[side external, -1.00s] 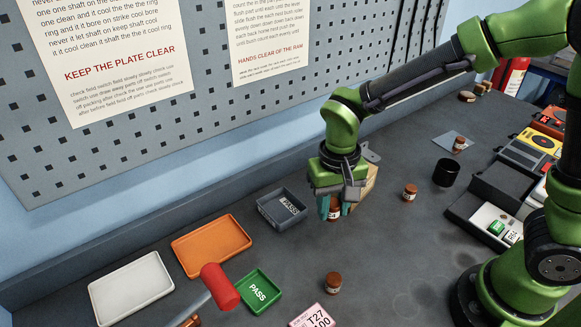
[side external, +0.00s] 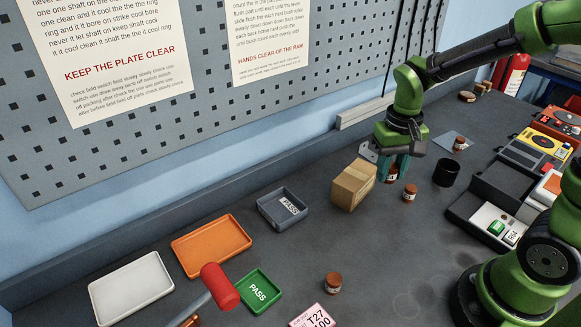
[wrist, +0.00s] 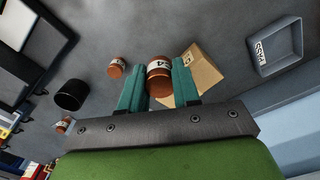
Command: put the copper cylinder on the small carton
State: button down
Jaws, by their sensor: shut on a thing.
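My gripper (side external: 394,170) is shut on a copper cylinder (side external: 391,178) with a white label. In the wrist view the held cylinder (wrist: 160,77) sits between the two teal fingers. The small carton (side external: 353,184), a brown cardboard box, stands on the bench just left of my gripper in the side view. In the wrist view the carton (wrist: 203,72) lies right of the held cylinder, partly hidden by a finger. The cylinder is beside the carton, not over it, in the side view; its height above the bench is hard to tell.
Another copper cylinder (side external: 410,192) stands close to the right of my gripper, with a black cup (side external: 446,173) beyond it. A further cylinder (side external: 333,283) stands near the front. A grey PASS tray (side external: 270,206) is left of the carton. Bare bench lies in front of the carton.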

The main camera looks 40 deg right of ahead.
send_over(356, 174)
jog(key=shift+f, duration=2.2)
jog(key=shift+f, duration=0.15)
jog(key=c, duration=0.8)
grip_release()
